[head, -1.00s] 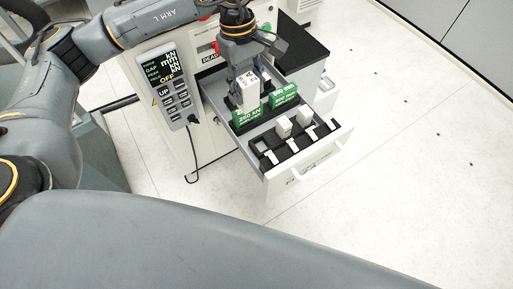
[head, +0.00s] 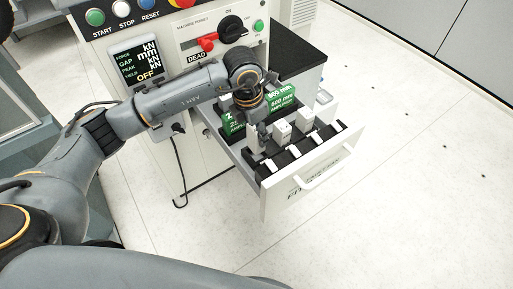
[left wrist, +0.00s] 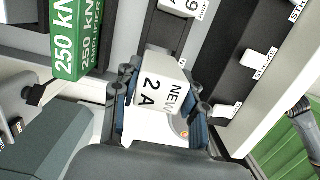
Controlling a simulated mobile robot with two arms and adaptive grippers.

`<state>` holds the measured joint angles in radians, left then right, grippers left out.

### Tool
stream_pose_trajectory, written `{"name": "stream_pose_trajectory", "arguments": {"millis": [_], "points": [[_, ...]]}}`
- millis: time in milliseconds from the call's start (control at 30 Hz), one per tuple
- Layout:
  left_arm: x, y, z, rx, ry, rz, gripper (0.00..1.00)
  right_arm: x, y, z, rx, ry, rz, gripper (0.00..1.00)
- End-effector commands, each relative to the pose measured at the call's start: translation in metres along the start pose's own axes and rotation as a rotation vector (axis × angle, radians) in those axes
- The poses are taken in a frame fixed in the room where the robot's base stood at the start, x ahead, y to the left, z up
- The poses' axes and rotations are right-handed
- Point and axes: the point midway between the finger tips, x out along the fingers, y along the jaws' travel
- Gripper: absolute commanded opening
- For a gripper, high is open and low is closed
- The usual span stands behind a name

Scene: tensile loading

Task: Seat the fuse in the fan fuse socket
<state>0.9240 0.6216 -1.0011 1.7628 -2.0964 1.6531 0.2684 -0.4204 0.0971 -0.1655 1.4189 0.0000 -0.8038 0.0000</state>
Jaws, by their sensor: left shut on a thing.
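The fuse (left wrist: 160,92) is a white block marked NEW 2 A, between the fingers of my left gripper in the left wrist view. My left gripper (head: 262,137) is shut on it, pointing down at the near-left end of the black rack (head: 285,157) in the open drawer. In the head view the gripper mostly hides the fuse. I cannot tell whether the fuse touches the rack. I cannot pick out the fan fuse socket. My right gripper is not in view.
Two white blocks (head: 283,131) stand in the rack beside my gripper. Green amplifier boxes (head: 281,99) stand behind, close to my wrist. The drawer front (head: 310,176) has a handle. The cabinet panel carries a red-handled switch (head: 207,42) and a display (head: 138,62).

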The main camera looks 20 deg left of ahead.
Motion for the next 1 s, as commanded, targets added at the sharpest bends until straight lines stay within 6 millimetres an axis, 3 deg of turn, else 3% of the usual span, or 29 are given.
{"name": "stream_pose_trajectory", "arguments": {"millis": [467, 900, 933, 1000], "points": [[0.051, 0.0, -0.008, 0.002, 0.0, 0.0, 0.07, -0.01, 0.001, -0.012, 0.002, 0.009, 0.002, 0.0], [0.054, 0.0, -0.008, 0.003, -0.001, 0.0, 0.07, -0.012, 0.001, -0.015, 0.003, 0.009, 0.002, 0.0], [0.054, 0.0, -0.008, 0.003, -0.001, 0.0, 0.47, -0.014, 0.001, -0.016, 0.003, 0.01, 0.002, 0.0], [0.053, 0.0, -0.008, 0.003, -0.001, 0.0, 0.61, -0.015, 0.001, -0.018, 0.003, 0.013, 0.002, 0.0]]}}
